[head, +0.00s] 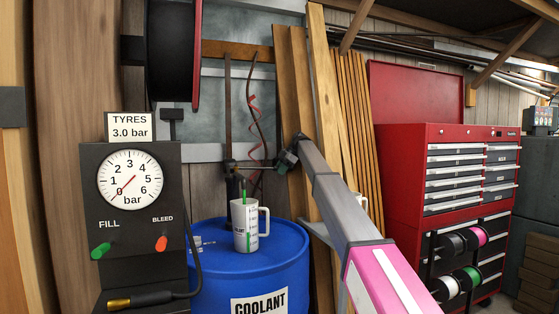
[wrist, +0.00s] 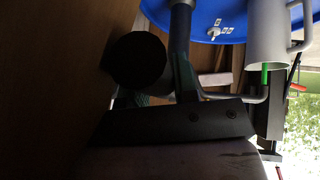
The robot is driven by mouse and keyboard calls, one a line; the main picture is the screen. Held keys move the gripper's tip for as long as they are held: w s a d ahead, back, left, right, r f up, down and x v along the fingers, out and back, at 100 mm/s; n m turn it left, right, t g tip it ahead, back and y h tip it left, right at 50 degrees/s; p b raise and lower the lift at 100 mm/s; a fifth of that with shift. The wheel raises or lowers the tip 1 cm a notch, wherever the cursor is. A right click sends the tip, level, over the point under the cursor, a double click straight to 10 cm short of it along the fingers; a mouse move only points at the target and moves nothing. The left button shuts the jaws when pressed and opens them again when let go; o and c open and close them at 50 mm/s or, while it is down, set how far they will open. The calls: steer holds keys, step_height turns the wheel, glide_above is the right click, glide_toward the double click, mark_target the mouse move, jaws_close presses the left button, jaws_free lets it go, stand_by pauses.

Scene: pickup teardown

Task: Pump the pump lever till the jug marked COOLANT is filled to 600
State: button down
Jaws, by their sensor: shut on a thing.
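The jug (head: 239,218) is a pale upright mug-like vessel with a handle, on top of the blue drum labelled COOLANT (head: 208,265). A green strip shows low on its side; its printed marks are too small to read. Green liquid shows between the pump spout (wrist: 258,95) and the jug (wrist: 268,35) in the wrist view. The dark pump (head: 231,185) stands behind the jug. Its lever (head: 255,163) runs right toward my gripper (head: 287,158). My gripper is shut on the lever's end; the fingers are dark in the wrist view.
A black tyre-gauge post (head: 130,245) with FILL and BLEED knobs stands at left. A hose reel (head: 172,50) hangs above. Timber planks (head: 322,70) lean behind my arm. A red tool cabinet (head: 405,180) stands at right.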

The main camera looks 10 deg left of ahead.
mark_target(290, 168)
steer(key=shift+s+a+f+g+y, duration=0.15)
steer(key=shift+f+g+y, duration=0.25)
steer(key=shift+f, duration=0.85)
steer(key=shift+s+a+f+g+y, duration=0.15)
steer(key=shift+f+y, duration=0.45)
steer(key=shift+f, duration=0.6)
steer(key=shift+w, duration=0.1)
steer(key=c, duration=0.9)
jaws_free()
steer(key=v, duration=1)
steer(key=shift+w+d+r, duration=0.1)
steer(key=shift+d+r, duration=0.15)
steer(key=shift+r, duration=0.05)
